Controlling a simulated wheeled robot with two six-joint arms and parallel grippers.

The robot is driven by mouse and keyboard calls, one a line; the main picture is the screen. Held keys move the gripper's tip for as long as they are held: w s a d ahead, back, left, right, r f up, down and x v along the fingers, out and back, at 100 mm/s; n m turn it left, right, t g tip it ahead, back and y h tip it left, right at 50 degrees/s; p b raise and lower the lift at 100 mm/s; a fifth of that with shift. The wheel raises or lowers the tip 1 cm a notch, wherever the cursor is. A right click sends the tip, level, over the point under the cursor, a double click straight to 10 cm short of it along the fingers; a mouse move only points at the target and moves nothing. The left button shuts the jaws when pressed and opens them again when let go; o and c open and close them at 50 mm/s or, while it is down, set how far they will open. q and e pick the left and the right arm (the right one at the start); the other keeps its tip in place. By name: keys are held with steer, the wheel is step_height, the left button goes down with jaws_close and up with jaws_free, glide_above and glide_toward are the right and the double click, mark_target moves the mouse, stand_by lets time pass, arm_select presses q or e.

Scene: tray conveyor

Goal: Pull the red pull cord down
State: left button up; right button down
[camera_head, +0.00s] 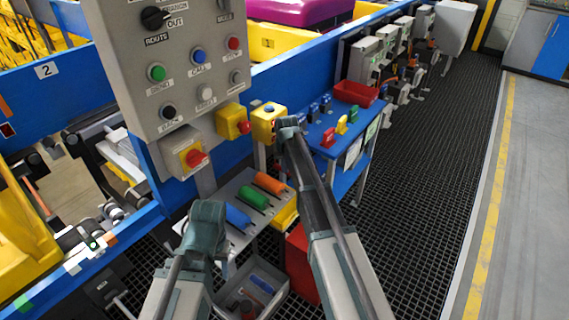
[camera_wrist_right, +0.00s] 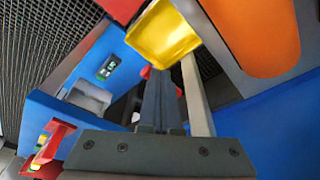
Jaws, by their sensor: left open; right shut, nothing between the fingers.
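I cannot pick out a red pull cord for certain in either view. In the head view, my right gripper (camera_head: 287,121) is at the yellow box with a blue button (camera_head: 264,122), hiding part of it. In the right wrist view, my right gripper's dark fingers (camera_wrist_right: 161,90) are shut together with nothing between them. A small red part (camera_wrist_right: 147,72) shows behind them, beside a yellow box (camera_wrist_right: 163,35); the fingers partly hide it, and I cannot tell whether it is the cord's handle. My left gripper (camera_head: 206,213) is open, low before the lever panel.
The grey control panel (camera_head: 176,68) stands at the upper left. Below it are yellow boxes with red knobs (camera_head: 195,158). Blue, green and orange handles (camera_head: 268,183) sit on a grey plate. A blue table (camera_head: 338,138) holds a red tray (camera_head: 356,92). The right floor is clear.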

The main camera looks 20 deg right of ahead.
steer(key=p+v, duration=1.1)
steer(key=v, duration=0.1)
steer(key=shift+r, duration=0.3)
steer(key=s+a+n+g, duration=0.1)
steer(key=s+a, duration=0.4)
steer(key=s, duration=0.5)
steer(key=s+a+n+g, duration=0.1)
steer(key=s+a+n, duration=0.2)
steer(key=s, duration=0.7)
steer(key=s+a+n+g, duration=0.1)
steer(key=s+a+n, duration=0.1)
steer(key=s+a, duration=0.5)
steer(key=s, duration=0.3)
steer(key=shift+s+a+f+h, duration=0.25)
steer(key=shift+a+h, duration=0.05)
steer(key=shift+h, duration=0.1)
